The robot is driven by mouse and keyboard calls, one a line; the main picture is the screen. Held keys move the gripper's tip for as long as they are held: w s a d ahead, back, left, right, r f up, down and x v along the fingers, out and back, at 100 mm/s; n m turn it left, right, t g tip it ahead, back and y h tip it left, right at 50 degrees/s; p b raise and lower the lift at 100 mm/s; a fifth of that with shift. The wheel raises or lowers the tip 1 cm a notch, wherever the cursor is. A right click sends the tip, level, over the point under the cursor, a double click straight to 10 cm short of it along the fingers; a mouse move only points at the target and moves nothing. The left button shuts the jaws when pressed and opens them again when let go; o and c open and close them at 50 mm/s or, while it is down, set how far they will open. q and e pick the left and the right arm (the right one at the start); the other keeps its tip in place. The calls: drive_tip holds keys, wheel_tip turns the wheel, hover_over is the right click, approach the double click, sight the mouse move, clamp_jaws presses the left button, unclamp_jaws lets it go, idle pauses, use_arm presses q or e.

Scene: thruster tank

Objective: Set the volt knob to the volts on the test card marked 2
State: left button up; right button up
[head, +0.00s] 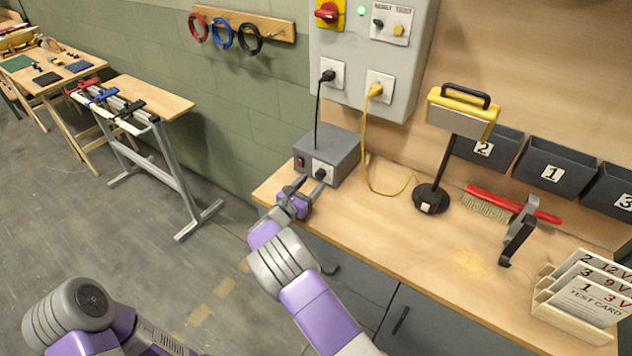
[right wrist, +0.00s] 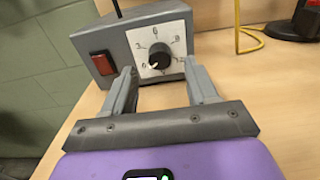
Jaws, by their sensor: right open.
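The volt knob (right wrist: 159,56) is a round black knob on the white dial plate of a grey power box (head: 330,156). In the right wrist view its white pointer mark is at the lower left, by the 0; the scale also shows 3, 6 and 9. My right gripper (head: 304,190) is open in front of the box; in the right wrist view its fingers (right wrist: 160,78) are apart on either side below the knob, with nothing between them. The test card marked 2 (head: 601,265) reads 12 V and stands behind cards 3 and 1 in a holder. My left gripper is out of view.
A red switch (right wrist: 102,63) sits left of the dial. A black lead and a yellow cable (head: 366,150) hang from the wall panel (head: 372,50).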

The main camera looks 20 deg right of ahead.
sight(318, 177)
drive_tip(key=shift+x, duration=1.7)
drive_tip(key=shift+c, duration=0.3)
drive_tip(key=c, duration=1)
drive_tip(key=shift+b, duration=0.3)
drive_tip(key=m+b, duration=0.2)
drive_tip(key=m, duration=0.1)
drive_tip(key=shift+a+f+b, duration=0.1)
drive_tip(key=shift+f+b, duration=0.1)
drive_tip(key=shift+b, duration=0.15)
drive_tip(key=shift+m+b, duration=1.65)
drive_tip(key=shift+m, duration=0.35)
drive_tip(key=shift+r, duration=0.1)
